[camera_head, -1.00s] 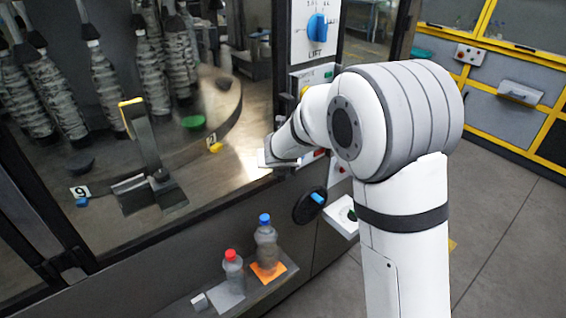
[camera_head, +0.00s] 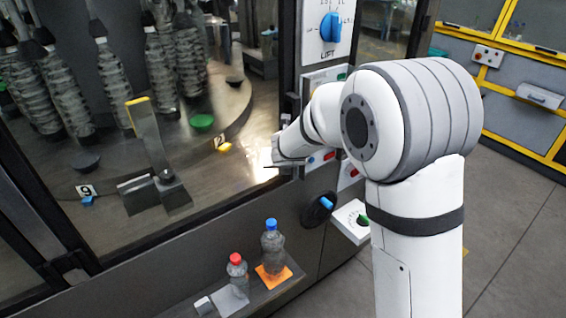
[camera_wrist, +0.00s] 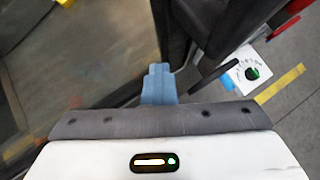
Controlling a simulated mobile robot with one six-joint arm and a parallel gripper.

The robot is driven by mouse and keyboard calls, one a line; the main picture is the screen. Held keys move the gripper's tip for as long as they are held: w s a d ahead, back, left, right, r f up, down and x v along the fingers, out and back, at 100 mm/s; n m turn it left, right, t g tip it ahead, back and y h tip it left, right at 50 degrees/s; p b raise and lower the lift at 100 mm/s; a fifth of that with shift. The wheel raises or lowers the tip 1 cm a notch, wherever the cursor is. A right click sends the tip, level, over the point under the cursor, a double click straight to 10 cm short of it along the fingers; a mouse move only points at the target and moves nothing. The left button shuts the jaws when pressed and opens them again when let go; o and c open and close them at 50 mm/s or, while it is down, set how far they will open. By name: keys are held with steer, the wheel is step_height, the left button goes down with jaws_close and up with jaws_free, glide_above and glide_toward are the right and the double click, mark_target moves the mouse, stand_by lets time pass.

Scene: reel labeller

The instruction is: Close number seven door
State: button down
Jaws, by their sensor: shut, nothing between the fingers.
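A large glass door (camera_head: 110,222) with a dark frame fronts the machine; a small, blurred tag (camera_head: 214,141) that may read 7 shows behind the glass beside a yellow piece. My gripper (camera_head: 270,157) is at the lower right of the glass, near the dark upright; its tips are hard to make out there. In the wrist view my gripper (camera_wrist: 158,80) shows its blue-grey fingers together and empty, pointing at the dark frame edge (camera_wrist: 178,35), with glass to the left. I cannot tell whether they touch the frame or how far the door stands open.
Right of the glass is a control panel with a blue LIFT knob (camera_head: 331,27). Below are a black dial (camera_head: 318,209) and a white box with a green knob (camera_head: 352,220). A red-capped bottle (camera_head: 237,275) and a blue-capped bottle (camera_head: 272,247) stand on a low shelf. Open floor lies right.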

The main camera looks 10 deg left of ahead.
steer(key=s+d+r+m+h, duration=0.1)
steer(key=s+d+r+m, duration=0.2)
steer(key=s+d+m, duration=0.4)
steer(key=s+d+r+m+g+h, duration=0.1)
steer(key=s+d+r+m+h, duration=0.15)
steer(key=s+d+m, duration=0.45)
steer(key=s+d+r+m+h, duration=0.1)
steer(key=s+d+r+m, duration=0.25)
steer(key=d+m, duration=0.4)
steer(key=s+d+f+m+g+y+b, duration=0.1)
steer(key=s+m+g, duration=0.1)
steer(key=s+m, duration=0.6)
steer(key=s+d+f+m+g+y+b, duration=0.1)
steer(key=s+m+g, duration=0.1)
steer(key=s+m, duration=0.6)
steer(key=shift+s+d+f+m, duration=0.2)
steer(key=shift+d+f+m, duration=0.1)
steer(key=shift+m, duration=0.15)
steer(key=shift+y, duration=0.25)
